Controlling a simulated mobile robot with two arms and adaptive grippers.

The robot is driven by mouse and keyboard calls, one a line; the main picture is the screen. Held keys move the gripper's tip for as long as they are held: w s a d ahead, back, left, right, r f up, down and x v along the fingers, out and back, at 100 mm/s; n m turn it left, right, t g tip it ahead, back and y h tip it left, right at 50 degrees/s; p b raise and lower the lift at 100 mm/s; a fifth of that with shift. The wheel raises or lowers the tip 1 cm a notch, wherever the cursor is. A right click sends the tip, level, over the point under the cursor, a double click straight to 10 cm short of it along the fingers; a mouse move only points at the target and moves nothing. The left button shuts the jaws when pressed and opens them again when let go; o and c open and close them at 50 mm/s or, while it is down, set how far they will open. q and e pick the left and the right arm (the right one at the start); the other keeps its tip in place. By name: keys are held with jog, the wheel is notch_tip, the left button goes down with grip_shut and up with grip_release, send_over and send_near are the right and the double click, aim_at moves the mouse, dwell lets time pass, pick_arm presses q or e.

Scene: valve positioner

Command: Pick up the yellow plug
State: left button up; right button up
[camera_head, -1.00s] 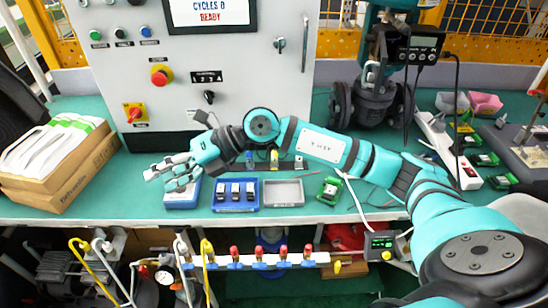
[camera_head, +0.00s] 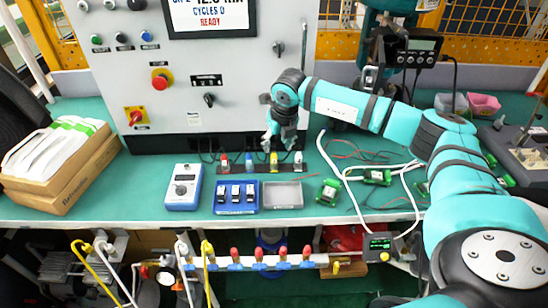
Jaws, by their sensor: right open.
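The yellow plug (camera_head: 274,161) stands upright in a dark strip (camera_head: 260,167) on the green bench, in front of the grey cabinet. It is in a row with a red plug (camera_head: 224,162), a blue plug (camera_head: 249,161) and a white plug (camera_head: 298,160). My right gripper (camera_head: 279,142) points down just above and behind the yellow and white plugs, with its fingers apart and nothing seen between them. I cannot tell whether a fingertip touches the yellow plug. My left gripper is not in view.
A blue-grey meter (camera_head: 184,187), a blue tray (camera_head: 236,208) of dark modules and an empty grey tray (camera_head: 283,194) lie in front of the strip. The grey cabinet (camera_head: 235,70) closes off the back. Green circuit boards and loose cables lie at right.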

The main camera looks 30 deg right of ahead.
aim_at(275, 154)
jog(key=x, duration=0.2)
jog(key=shift+w+f, duration=0.1)
jog(key=shift+f, duration=0.15)
jog(key=p+x, duration=0.1)
jog(key=x, duration=0.3)
jog(key=shift+a+f, duration=0.1)
jog(key=shift+f, duration=0.55)
grip_shut()
